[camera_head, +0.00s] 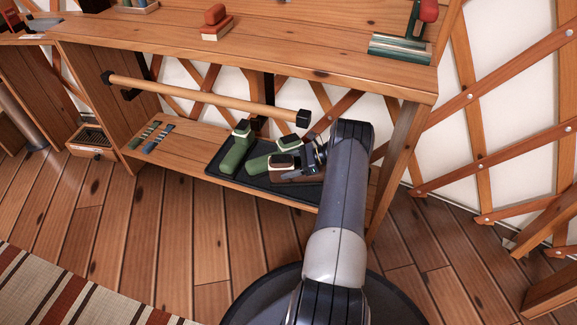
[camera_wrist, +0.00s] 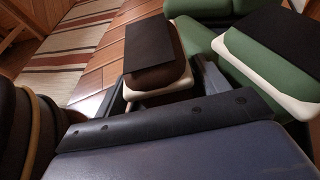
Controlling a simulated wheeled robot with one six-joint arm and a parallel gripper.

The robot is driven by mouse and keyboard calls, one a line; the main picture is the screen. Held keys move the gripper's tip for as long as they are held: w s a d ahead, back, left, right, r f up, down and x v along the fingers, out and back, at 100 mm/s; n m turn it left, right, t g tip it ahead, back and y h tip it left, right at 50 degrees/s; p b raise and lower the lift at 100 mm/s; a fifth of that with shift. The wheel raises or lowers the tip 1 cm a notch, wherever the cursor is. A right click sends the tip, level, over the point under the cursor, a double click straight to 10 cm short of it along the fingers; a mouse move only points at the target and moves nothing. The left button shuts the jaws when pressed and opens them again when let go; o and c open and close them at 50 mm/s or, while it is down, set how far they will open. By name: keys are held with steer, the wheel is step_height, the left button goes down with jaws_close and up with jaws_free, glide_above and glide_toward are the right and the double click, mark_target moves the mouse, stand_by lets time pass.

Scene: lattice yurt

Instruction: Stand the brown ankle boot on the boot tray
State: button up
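The brown ankle boot (camera_head: 298,177) is at the right part of the black boot tray (camera_head: 240,182) on the low shelf, partly hidden by my arm. The wrist view shows the boot (camera_wrist: 158,78) up close, with a cream edge and a dark flat panel. My gripper (camera_head: 314,158) is at the boot. In the wrist view, my gripper's fingers (camera_wrist: 163,90) lie one on each side of it; whether both press on it is unclear. Whether the boot bears fully on the tray is hidden.
A green boot (camera_head: 236,152) stands on the tray's left part; another green boot (camera_head: 259,164) is right beside the brown one. A wooden rail (camera_head: 205,96) runs above the shelf. Two small striped items (camera_head: 152,137) lie at the shelf's left. Floor in front is clear.

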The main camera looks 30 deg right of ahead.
steer(key=shift+o, duration=0.7)
steer(key=shift+d, duration=0.1)
steer(key=p+v, duration=0.2)
steer(key=v, duration=0.5)
steer(key=shift+d+r, duration=0.1)
steer(key=b+x, duration=0.2)
steer(key=x, duration=0.5)
steer(key=shift+s, duration=0.1)
steer(key=r+p, duration=0.3)
steer(key=r, duration=0.4)
steer(key=shift+a, duration=0.2)
steer(key=shift+r+p, duration=0.45)
steer(key=shift+r, duration=0.3)
